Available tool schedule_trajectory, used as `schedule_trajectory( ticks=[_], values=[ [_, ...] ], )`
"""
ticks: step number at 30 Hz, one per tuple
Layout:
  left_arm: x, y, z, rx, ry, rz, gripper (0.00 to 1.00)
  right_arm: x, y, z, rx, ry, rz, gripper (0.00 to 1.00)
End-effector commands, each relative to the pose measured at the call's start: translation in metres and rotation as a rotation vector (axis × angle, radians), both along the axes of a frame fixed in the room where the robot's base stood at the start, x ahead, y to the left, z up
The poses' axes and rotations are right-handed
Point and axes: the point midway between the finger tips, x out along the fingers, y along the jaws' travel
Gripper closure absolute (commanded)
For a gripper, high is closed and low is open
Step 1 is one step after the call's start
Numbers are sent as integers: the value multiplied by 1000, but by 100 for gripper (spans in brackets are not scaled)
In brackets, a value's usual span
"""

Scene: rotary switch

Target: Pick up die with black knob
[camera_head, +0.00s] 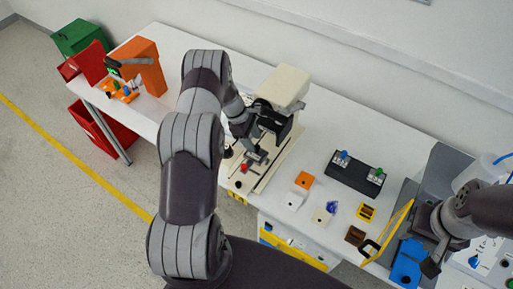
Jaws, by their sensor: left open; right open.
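My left gripper (252,154) is open at the front of the beige and black press (280,90), just above its base. A small red part (243,168) shows beside the fingers; I cannot tell whether they touch it. Small black round knobs show on the press base, one near its front corner (238,184) and one by my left arm (228,152). I cannot tell which of them, if any, belongs to the die with black knob. My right gripper (430,255) is open at the lower right, close to a blue part (407,264).
A black holder (354,174) carries pieces with a blue knob (343,154) and a green knob (379,171). An orange machine (141,64) stands far left.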

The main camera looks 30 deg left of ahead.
Motion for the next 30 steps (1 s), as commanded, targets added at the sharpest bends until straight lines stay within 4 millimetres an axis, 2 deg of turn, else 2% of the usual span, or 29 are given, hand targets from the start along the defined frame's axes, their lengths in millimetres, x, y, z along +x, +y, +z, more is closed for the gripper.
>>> schedule_trajectory(
  ticks=[1, 3, 6, 11, 12, 14, 15, 17, 26, 30],
  values=[
    [-1, -6, 1, -2, 3, -2, 48, 0, 0, 16, 0, -1, 0, 52],
    [1, -9, -14, 0, 1, -2, 48, 0, 0, 16, 0, -1, 0, 52],
    [2, -11, -22, 0, -1, -2, 48, 0, 0, 17, 0, -1, 0, 52],
    [2, -12, -24, 1, -1, -1, 48, 0, 0, 15, 0, -1, 0, 52],
    [2, -11, -24, 1, -1, -1, 51, 0, 0, 15, 0, -1, 0, 52],
    [2, -11, -24, 1, -1, -1, 70, 0, 0, 15, 0, -1, 0, 52],
    [2, -11, -24, 1, -1, -1, 83, 0, 0, 15, 0, -1, 0, 52],
    [2, -11, -24, 1, -2, -2, 100, 0, 0, 15, 0, -1, 0, 52],
    [2, -11, -23, 2, -3, -2, 100, 0, 0, 15, 0, -1, 0, 52],
    [3, -11, -17, 3, -5, -2, 100, 0, 0, 7, 0, -1, 0, 52]
  ],
)
